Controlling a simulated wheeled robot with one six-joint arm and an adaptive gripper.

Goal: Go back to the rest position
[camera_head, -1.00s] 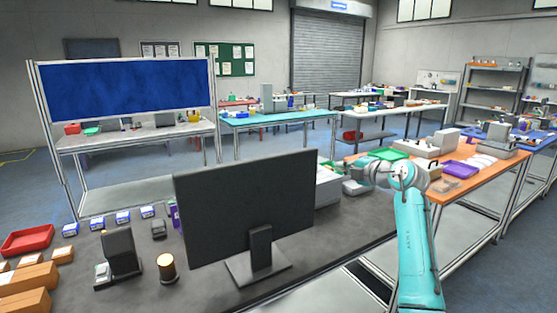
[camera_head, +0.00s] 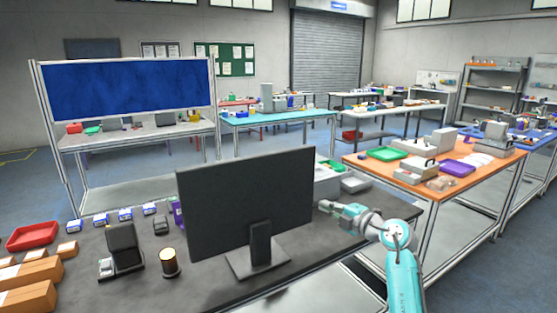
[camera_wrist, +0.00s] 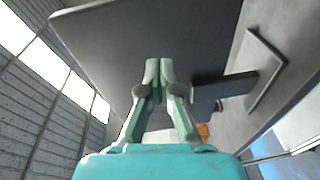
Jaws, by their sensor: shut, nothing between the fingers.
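My gripper (camera_head: 326,206) is at the right side of the dark monitor (camera_head: 250,205), pointing left toward it, above the grey table (camera_head: 205,288). In the wrist view my gripper (camera_wrist: 159,66) has its fingertips together with nothing between them. The monitor's dark back (camera_wrist: 130,40) and its stand (camera_wrist: 235,85) fill the space beyond the fingers. I cannot tell how wide the gap between fingertips and monitor is.
An orange-topped table (camera_head: 405,180) stands at the right. Floor shows between the tables.

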